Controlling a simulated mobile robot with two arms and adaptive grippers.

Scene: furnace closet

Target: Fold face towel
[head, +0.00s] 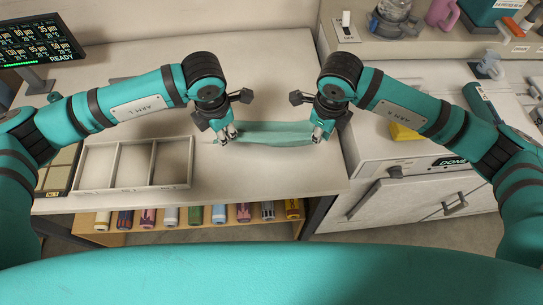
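A teal face towel (273,134) lies near the front of the pale worktop (262,75), stretched left to right as a narrow strip. My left gripper (227,136) points down at the towel's left end. My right gripper (320,136) points down at its right end. Both sets of fingertips are at or touching the cloth. They are too small here to tell whether they are closed on it. The gripper bodies partly cover the towel's ends.
An empty white tray with three compartments (134,188) is left of the towel. A display screen (40,42) stands at the back left. A white cabinet with a yellow item (403,132) is to the right. A shelf of several coloured rolls (195,214) sits below. The worktop behind the towel is clear.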

